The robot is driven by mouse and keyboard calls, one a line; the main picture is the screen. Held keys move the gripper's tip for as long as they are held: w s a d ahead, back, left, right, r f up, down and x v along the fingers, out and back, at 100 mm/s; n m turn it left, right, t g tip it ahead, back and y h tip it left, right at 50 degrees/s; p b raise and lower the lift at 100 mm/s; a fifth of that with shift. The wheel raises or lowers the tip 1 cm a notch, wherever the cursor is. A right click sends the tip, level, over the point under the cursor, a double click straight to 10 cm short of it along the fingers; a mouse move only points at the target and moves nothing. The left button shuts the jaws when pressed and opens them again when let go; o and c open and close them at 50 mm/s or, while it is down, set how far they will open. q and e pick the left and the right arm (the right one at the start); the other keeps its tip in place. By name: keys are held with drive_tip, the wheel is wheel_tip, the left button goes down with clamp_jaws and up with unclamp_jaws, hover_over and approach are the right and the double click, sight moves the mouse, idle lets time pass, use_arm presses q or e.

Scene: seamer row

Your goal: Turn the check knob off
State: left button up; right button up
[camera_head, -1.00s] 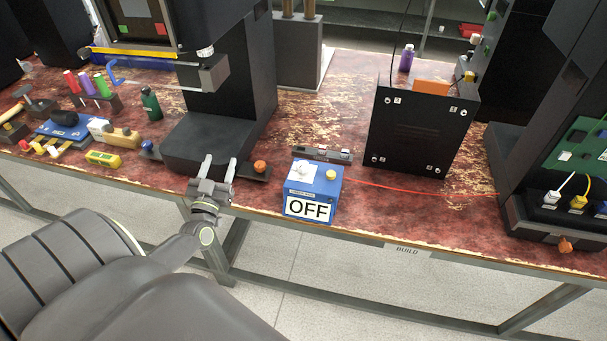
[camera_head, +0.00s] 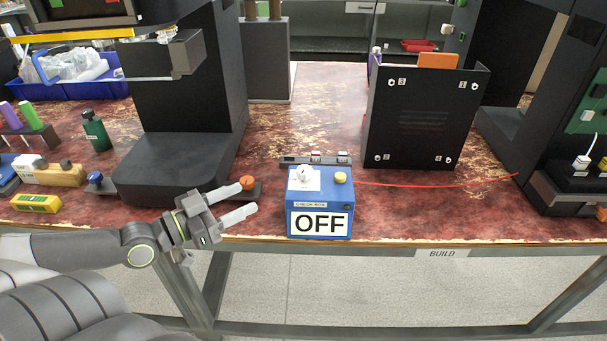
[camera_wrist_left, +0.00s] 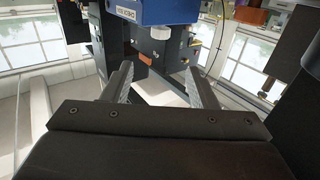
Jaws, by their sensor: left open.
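The blue check box (camera_head: 320,203) stands at the table's front edge in the head view, with a large OFF sign on its front. A white knob (camera_head: 304,175) sits on its top left, and a yellow button (camera_head: 340,178) on its top right. My left gripper (camera_head: 248,199) is open and empty, left of the box and apart from it, its fingers pointing right. My right gripper is not in view.
A black seamer (camera_head: 180,160) with an orange knob (camera_head: 247,183) at its base stands left of the box. A black panel (camera_head: 420,118) stands behind right. A red cable (camera_head: 430,185) runs right from the box. The table front (camera_head: 385,222) right of the box is clear.

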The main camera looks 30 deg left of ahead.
use_arm(q)
approach(298, 173)
drive_tip(key=p+x, duration=0.2)
drive_tip(key=x, duration=0.8)
drive_tip(key=shift+w+p, duration=0.3)
drive_tip(key=shift+w+d+f, duration=0.1)
drive_tip(key=shift+w+d, duration=0.2)
drive_tip(key=shift+w, duration=0.3)
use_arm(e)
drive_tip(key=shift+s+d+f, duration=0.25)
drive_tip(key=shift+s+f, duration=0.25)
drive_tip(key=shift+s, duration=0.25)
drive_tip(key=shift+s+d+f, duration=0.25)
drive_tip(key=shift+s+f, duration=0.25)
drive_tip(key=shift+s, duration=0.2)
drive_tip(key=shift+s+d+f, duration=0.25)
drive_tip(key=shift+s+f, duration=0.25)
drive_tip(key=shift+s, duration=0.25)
